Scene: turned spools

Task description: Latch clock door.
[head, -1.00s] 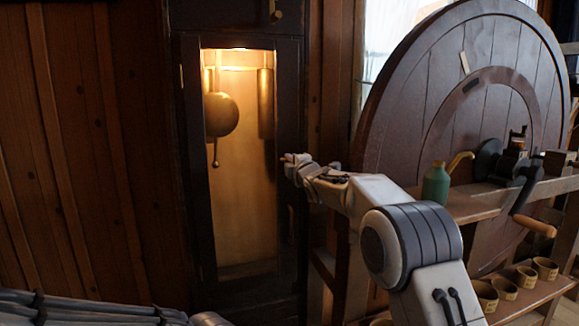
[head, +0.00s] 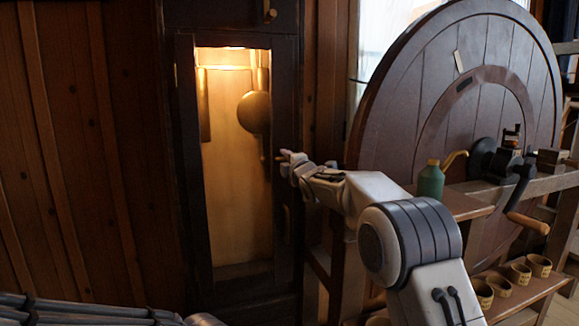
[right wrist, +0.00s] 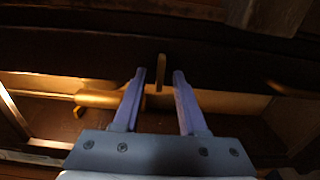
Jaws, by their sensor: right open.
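The clock door (head: 286,215) is a dark wooden frame around a tall lit opening, in the middle left of the head view. It looks shut or nearly shut; I cannot tell if a small gap remains. A small brass latch piece (right wrist: 159,80) stands out from the dark door edge in the right wrist view. My right gripper (head: 286,157) is at the right edge of the door, around mid-height. Its fingers are apart, one on each side of the brass piece, with visible space between. My left gripper is not in view.
Inside the case hang a round brass pendulum bob (head: 254,112) and brass weights (head: 205,110). A large round wooden disc (head: 400,120) stands to the right, behind a bench with a green bottle (head: 430,181) and a hand crank (head: 527,222). Small cups (head: 520,274) sit on a lower shelf.

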